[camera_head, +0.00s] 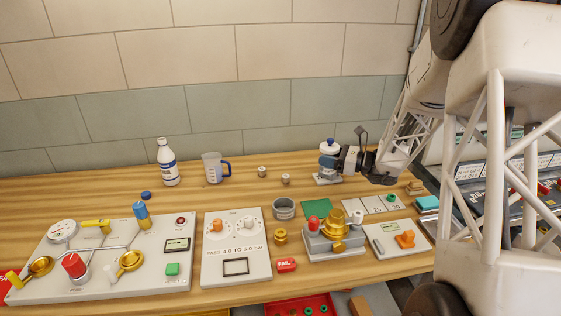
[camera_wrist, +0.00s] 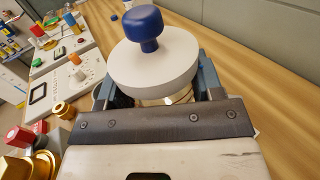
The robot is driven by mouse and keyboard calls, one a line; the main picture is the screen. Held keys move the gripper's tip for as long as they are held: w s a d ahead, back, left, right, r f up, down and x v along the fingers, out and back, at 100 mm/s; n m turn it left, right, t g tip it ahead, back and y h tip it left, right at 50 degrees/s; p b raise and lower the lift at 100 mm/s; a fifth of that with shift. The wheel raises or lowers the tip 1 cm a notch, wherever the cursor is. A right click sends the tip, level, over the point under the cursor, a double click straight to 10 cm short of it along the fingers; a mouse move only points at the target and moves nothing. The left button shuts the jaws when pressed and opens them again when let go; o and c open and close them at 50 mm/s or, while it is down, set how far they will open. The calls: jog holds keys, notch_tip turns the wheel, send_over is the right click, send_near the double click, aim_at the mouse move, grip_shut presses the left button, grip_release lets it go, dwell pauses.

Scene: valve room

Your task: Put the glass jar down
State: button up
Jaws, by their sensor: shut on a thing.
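The glass jar has a white lid with a blue knob. In the head view its lid (camera_head: 330,147) shows at the back right of the wooden bench, above a pale foot or base (camera_head: 327,179). My gripper (camera_head: 332,163) reaches in from the right and is shut around the jar below the lid. In the wrist view the jar's white lid (camera_wrist: 152,75) sits between the two blue-grey fingers (camera_wrist: 155,92), with the blue knob on top. The jar looks upright. The fingers hide most of its body, and I cannot tell whether it touches the bench.
A white bottle (camera_head: 167,162) and a measuring jug (camera_head: 213,168) stand at the back left. Two small metal pieces (camera_head: 262,172) stand between the jug and the jar. A grey cup (camera_head: 284,208), a green mat (camera_head: 317,207) and a valve block (camera_head: 334,240) are in front. The wall is behind.

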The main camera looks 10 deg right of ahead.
jog(key=w+a+f+n+g, duration=0.1)
jog(key=w+a+g, duration=0.1)
jog(key=a, duration=0.2)
jog(key=w+a+f+n+g+y, duration=0.1)
jog(key=w+a, duration=0.2)
jog(key=a, duration=0.1)
jog(key=w+a+f+n+g+y, duration=0.1)
jog(key=w+a+g, duration=0.1)
jog(key=w+a, duration=0.1)
jog(key=shift+w+a+f+n+g, duration=0.1)
jog(key=shift+a+f+n+g, duration=0.2)
jog(key=shift+a, duration=0.4)
jog(key=w+f, duration=0.1)
jog(key=w, duration=1.5)
jog(key=shift+f, duration=0.25)
jog(key=shift+f, duration=1.75)
jog(key=shift+f, duration=0.15)
jog(key=o, duration=1)
